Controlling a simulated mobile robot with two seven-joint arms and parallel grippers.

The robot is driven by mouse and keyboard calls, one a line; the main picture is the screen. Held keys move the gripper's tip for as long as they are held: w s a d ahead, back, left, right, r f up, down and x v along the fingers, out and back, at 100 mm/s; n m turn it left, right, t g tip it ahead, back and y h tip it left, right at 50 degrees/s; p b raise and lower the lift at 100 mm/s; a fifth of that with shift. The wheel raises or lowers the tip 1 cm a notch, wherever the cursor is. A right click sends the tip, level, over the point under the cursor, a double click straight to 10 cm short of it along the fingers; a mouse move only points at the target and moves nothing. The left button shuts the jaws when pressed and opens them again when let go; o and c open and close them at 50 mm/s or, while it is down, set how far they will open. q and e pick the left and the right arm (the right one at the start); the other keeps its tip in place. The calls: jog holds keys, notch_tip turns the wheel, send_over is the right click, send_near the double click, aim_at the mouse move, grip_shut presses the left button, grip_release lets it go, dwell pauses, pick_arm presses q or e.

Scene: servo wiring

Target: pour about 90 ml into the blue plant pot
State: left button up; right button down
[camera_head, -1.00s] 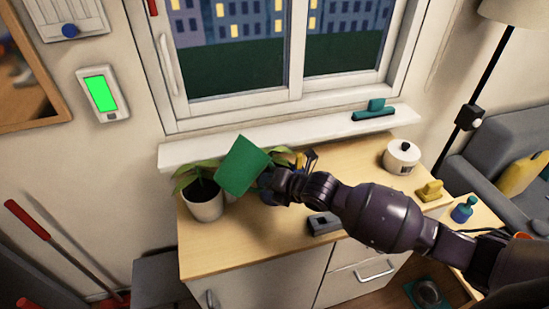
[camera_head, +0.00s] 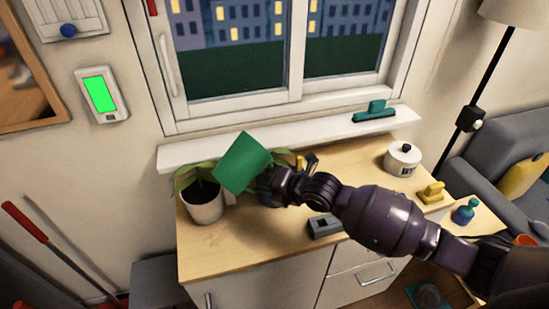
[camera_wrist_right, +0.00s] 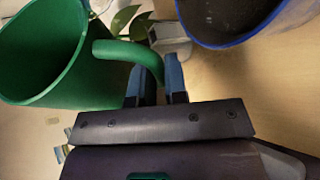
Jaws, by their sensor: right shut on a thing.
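The green jug (camera_head: 241,163) is tilted above the left part of the counter, and it also shows in the right wrist view (camera_wrist_right: 40,50). My right gripper (camera_wrist_right: 157,82) is shut on its handle (camera_wrist_right: 125,50). In the head view my right gripper (camera_head: 274,183) hides part of the jug's surroundings. The blue plant pot (camera_wrist_right: 235,22) shows its blue rim and dark soil at the upper right of the wrist view, beside the jug. In the head view it is mostly hidden behind my gripper. No liquid stream can be seen. My left gripper is out of view.
A white pot (camera_head: 203,206) with a leafy plant stands left of the jug. A grey block (camera_head: 324,226) lies on the counter near my forearm. A white lidded jar (camera_head: 402,158) and a yellow object (camera_head: 431,193) stand at the right. The window sill (camera_head: 210,151) runs behind.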

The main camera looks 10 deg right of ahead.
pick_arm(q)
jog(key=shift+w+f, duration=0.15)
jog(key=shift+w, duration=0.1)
pick_arm(e)
jog(key=shift+a+r, duration=0.1)
jog(key=shift+r, duration=0.05)
dwell(0.5)
pick_arm(q)
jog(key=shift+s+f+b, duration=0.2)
jog(key=shift+b, duration=0.15)
pick_arm(e)
jog(key=shift+m+y, duration=0.3)
jog(key=shift+y, duration=0.1)
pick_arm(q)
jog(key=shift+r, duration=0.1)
pick_arm(e)
jog(key=shift+r, duration=0.1)
pick_arm(q)
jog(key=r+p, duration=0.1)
jog(key=p, duration=0.1)
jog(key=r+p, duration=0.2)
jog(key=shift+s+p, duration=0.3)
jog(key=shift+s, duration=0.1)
pick_arm(e)
jog(key=n+h, duration=0.1)
jog(key=d+n+h, duration=0.1)
jog(key=n+h, duration=0.1)
jog(key=shift+w+d+t, duration=0.3)
jog(key=shift+w+t, duration=0.05)
jog(key=shift+t, duration=0.05)
